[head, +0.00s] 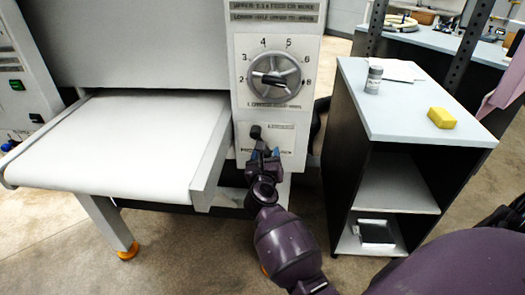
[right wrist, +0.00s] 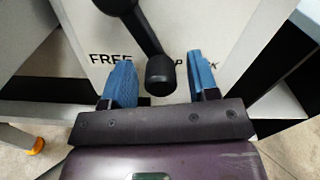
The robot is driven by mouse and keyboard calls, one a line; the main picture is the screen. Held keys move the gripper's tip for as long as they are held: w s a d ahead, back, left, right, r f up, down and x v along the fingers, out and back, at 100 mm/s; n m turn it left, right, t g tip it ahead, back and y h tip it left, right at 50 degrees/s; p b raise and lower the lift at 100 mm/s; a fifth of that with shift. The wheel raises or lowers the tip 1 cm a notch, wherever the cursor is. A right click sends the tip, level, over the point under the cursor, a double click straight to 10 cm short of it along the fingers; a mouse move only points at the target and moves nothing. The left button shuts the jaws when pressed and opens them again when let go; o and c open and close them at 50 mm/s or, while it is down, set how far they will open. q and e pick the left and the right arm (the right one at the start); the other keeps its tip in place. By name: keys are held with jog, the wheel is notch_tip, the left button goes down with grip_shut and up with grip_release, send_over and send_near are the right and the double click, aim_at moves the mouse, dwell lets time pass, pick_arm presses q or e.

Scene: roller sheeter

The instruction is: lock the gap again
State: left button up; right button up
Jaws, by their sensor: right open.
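The black lock lever (head: 255,132) sits on the pale front panel (head: 287,150) below the dial. In the right wrist view the lever (right wrist: 148,40) slants from its upper-left pivot down to a round knob (right wrist: 160,75). The word FREE shows left of the knob; the lettering right of it is partly covered. My right gripper (head: 264,154) is at the lever. In the right wrist view the blue fingers of this gripper (right wrist: 160,62) are open, one on each side of the knob, with gaps to both. My left gripper is out of view.
A numbered dial (head: 275,78) is above the lever. The white feed table (head: 120,140) juts out at left. At right stands a shelf cabinet (head: 400,120) with a small grey container (head: 373,80) and a yellow block (head: 442,118) on top.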

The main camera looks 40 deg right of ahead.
jog(key=c, duration=0.5)
grip_shut()
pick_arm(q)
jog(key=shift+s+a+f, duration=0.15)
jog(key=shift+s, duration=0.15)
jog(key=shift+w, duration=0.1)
pick_arm(e)
jog(key=shift+r, duration=0.1)
